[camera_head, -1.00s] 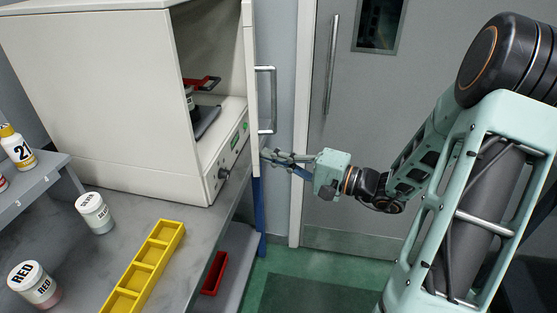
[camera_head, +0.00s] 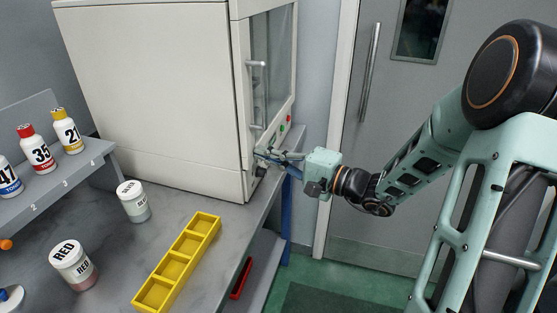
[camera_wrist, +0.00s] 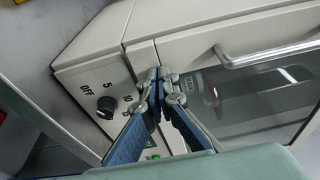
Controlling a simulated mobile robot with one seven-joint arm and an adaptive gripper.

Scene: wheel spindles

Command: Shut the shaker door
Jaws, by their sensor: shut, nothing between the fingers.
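The white shaker (camera_head: 160,100) stands on the bench, and its windowed door (camera_head: 286,60) now covers the front opening. The door's metal bar handle (camera_head: 256,95) shows on its face, and in the wrist view the handle (camera_wrist: 265,55) is at upper right. I cannot tell whether a slight gap remains along the door's edge. My gripper (camera_head: 262,155) is at the door's lower corner, by the control panel. In the wrist view its fingertips (camera_wrist: 160,75) are together and empty, at or very near the door's edge, below and left of the handle.
A control knob (camera_wrist: 106,107) sits close to my fingers. A yellow compartment tray (camera_head: 180,262), a RED jar (camera_head: 74,266) and a silver-labelled jar (camera_head: 133,201) stand on the bench. Numbered bottles stand on a rack (camera_head: 60,185) at left. A grey room door (camera_head: 400,150) is behind my arm.

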